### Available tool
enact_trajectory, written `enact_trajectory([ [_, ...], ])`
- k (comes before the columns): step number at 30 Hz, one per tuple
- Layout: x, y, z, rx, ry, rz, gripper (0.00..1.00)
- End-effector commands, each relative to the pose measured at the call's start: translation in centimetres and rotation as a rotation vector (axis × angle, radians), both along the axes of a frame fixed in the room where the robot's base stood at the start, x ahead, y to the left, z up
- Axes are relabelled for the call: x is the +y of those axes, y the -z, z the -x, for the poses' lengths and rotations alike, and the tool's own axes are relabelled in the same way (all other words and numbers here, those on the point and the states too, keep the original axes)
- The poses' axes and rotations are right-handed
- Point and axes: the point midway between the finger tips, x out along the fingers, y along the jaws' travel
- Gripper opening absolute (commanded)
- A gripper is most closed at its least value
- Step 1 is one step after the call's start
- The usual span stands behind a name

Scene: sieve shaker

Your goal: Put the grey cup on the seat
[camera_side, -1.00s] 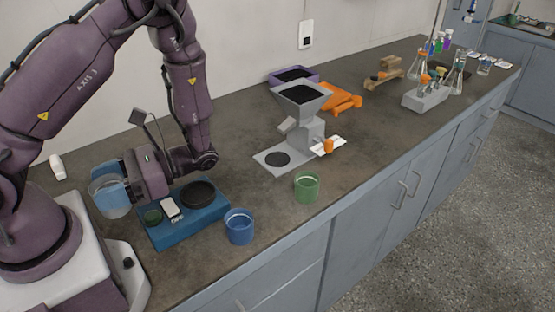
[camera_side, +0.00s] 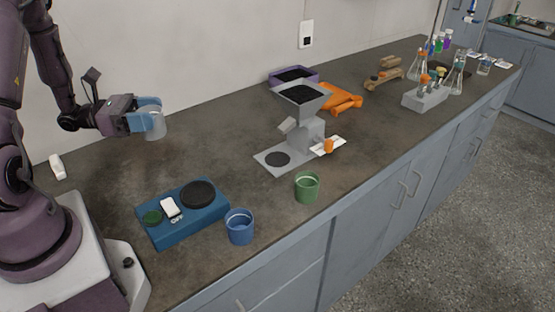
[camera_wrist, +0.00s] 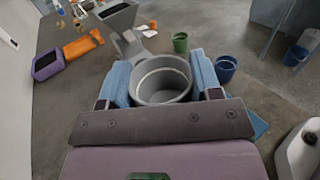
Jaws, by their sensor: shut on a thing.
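My gripper (camera_side: 146,112) is shut on the grey cup (camera_side: 154,126), its blue fingers on either side, and holds it up in the air near the back wall. In the wrist view the cup (camera_wrist: 162,88) is upright between the fingers and looks empty. A dark round pad (camera_side: 277,159) lies on the grey plate below the grey hopper, to the right of the cup. Another round black pad (camera_side: 198,193) is on the blue box (camera_side: 190,228), in front of the cup. I cannot tell which pad is the seat; both are bare.
A blue cup (camera_side: 239,228) and a green cup (camera_side: 307,188) stand near the counter's front edge. The grey hopper (camera_side: 305,100) rises behind its plate. A purple bin (camera_side: 309,71) and orange part (camera_side: 343,101) lie behind. The counter below my gripper is clear.

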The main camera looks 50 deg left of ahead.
Motion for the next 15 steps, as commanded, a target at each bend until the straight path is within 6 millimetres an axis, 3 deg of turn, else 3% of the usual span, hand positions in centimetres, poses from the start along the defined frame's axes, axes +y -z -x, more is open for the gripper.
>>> enact_trajectory([
  [7, 4.9, -0.9, 1.1, -0.001, -0.245, -0.001, 0.34],
  [15, 4.5, 3.5, 0.9, 0.004, -0.226, 0.005, 0.34],
])
